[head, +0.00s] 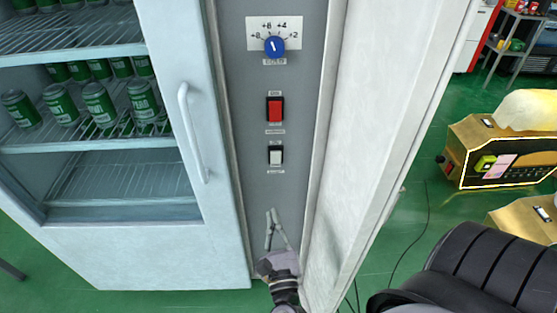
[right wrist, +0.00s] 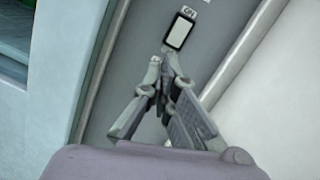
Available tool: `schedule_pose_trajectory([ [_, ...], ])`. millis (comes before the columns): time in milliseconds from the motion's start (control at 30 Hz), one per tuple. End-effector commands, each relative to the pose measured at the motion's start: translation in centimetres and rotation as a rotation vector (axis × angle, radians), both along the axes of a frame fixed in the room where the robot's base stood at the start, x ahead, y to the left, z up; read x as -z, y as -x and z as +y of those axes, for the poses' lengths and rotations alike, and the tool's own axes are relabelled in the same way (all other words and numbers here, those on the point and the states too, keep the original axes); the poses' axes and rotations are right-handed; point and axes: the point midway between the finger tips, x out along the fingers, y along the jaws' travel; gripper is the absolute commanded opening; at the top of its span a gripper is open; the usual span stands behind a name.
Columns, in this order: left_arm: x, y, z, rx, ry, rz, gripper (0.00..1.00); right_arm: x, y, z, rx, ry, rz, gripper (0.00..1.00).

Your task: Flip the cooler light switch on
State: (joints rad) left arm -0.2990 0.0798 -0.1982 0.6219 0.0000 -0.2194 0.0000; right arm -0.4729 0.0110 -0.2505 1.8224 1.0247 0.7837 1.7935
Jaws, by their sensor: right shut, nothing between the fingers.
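A grey control panel (head: 290,188) stands beside the cooler's glass door. It bears a red rocker switch (head: 274,109) and, below it, a smaller white rocker switch (head: 275,156); their small labels are hard to read, so I cannot tell which is the light switch. My right gripper (head: 273,214) is shut and empty, below the white switch in the head view. In the right wrist view, the fingertips (right wrist: 163,62) are just below the white switch (right wrist: 179,31), seemingly apart from it. My left gripper is not in view.
A blue dial (head: 274,46) sits at the panel's top. The cooler (head: 110,235) with green cans and a white door handle (head: 191,130) stands left. A white door-like panel (head: 380,110) juts out on the right. Gold machines (head: 505,145) stand farther right on the green floor.

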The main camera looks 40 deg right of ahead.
Motion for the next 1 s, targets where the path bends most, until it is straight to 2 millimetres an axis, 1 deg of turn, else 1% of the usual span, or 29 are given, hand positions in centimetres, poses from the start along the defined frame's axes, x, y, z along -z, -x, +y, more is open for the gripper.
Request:
schedule_pose_trajectory([
  [33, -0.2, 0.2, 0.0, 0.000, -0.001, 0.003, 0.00, -1.5, 0.4, -0.7, 0.026, -0.080, -0.057, 0.00],
  [133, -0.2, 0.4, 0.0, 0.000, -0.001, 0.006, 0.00, -2.8, 0.9, -1.6, 0.055, -0.175, -0.122, 0.00],
  [200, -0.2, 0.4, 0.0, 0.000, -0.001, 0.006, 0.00, -3.1, 1.0, -1.8, 0.062, -0.199, -0.140, 0.00],
  [467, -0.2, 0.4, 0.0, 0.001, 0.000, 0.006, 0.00, -3.1, 0.9, -1.8, 0.062, -0.199, -0.140, 0.00],
  [567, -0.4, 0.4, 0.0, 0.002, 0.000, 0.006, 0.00, -3.2, 0.6, -1.9, 0.061, -0.197, -0.140, 0.00],
  [667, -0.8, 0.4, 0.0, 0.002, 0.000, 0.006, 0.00, -3.6, -0.2, -2.4, 0.060, -0.196, -0.140, 0.00],
  [767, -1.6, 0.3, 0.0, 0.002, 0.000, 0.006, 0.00, -4.0, -1.7, -3.3, 0.061, -0.195, -0.141, 0.00],
  [1000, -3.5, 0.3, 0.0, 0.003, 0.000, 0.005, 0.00, -5.0, -6.1, -6.0, 0.061, -0.194, -0.140, 0.00],
])
